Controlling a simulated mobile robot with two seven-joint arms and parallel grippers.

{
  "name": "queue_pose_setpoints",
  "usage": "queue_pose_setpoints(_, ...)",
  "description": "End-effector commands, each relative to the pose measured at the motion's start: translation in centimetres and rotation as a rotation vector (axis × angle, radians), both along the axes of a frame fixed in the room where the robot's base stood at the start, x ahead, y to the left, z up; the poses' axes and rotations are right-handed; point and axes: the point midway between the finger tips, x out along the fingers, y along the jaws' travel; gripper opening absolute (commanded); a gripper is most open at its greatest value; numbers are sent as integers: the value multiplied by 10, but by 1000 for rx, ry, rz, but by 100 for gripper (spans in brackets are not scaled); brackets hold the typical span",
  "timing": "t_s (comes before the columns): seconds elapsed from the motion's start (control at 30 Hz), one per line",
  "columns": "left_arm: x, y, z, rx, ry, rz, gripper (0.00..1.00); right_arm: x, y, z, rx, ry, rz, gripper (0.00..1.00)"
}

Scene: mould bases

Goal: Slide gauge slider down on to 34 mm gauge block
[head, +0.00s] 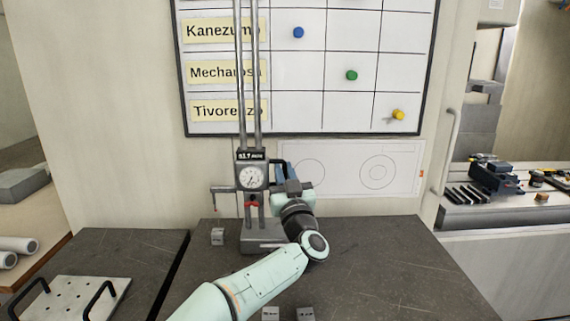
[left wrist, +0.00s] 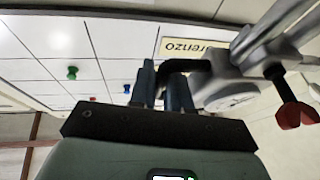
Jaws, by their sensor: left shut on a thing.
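The gauge slider (head: 251,174), with a round dial and small display, sits low on two upright columns above the gauge's grey base (head: 262,240). A thin measuring arm (head: 222,189) reaches left from it. My left gripper (head: 284,176) is right of the slider. In the left wrist view its fingers (left wrist: 165,86) are shut on the slider's black handle (left wrist: 188,65). A red knob (left wrist: 298,114) shows at the right. My right gripper is out of view.
Two more small blocks (head: 270,313) (head: 305,313) lie at the table's front edge. A plate with black handles (head: 80,300) is at the left. A whiteboard (head: 325,103) hangs behind the columns. The dark tabletop (head: 400,265) is clear at the right.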

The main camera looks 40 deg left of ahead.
Motion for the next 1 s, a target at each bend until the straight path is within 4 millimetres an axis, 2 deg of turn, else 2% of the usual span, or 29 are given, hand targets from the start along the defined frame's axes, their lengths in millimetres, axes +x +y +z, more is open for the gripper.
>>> queue_pose_setpoints(0.03,0,0,-8,0,1,0,0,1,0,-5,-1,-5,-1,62)
queue_pose_setpoints(0.17,0,0,-15,0,1,0,0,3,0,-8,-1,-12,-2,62)
queue_pose_setpoints(0.57,0,0,-16,0,0,0,0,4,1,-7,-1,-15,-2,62)
queue_pose_setpoints(0.6,0,0,-15,0,0,0,27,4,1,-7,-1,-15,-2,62)
queue_pose_setpoints(0.63,0,0,-15,1,-1,0,36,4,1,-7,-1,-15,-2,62)
queue_pose_setpoints(1.0,-2,-3,-17,0,0,-1,38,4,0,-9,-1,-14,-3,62)
